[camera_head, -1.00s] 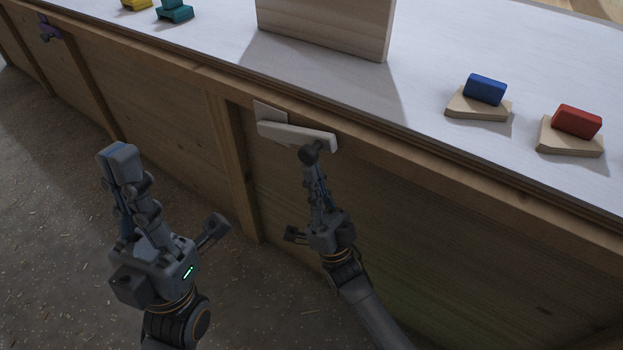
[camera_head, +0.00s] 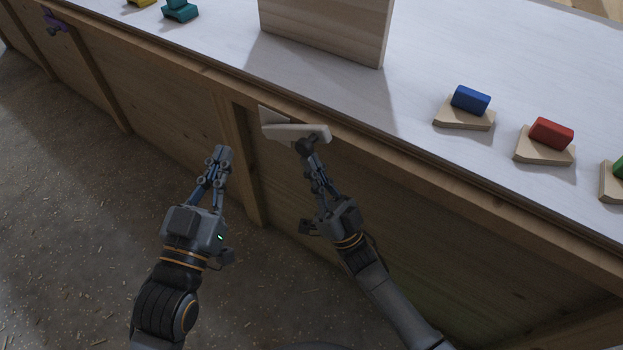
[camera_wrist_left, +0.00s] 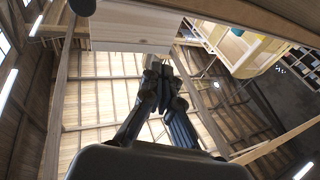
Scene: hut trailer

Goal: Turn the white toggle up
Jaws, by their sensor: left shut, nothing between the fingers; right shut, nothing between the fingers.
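The white toggle (camera_head: 305,131) is a pale bar on a small white plate (camera_head: 270,115), on the front of the bench just below its top edge. The bar lies nearly level in the head view. My right gripper (camera_head: 305,147) is shut and empty. Its fingertips are at the underside of the bar, near its right part, and appear to touch it. My left gripper (camera_head: 221,155) is shut and empty, to the left of the toggle and apart from it, in front of the bench. Its closed fingers also show in the left wrist view (camera_wrist_left: 158,68).
The bench top (camera_head: 420,60) carries an upright wooden box (camera_head: 325,30), a blue block (camera_head: 470,99), a red block (camera_head: 551,133) and a teal block (camera_head: 180,10). A purple piece (camera_head: 52,19) is on the bench front, far left. The floor (camera_head: 70,200) at left is clear.

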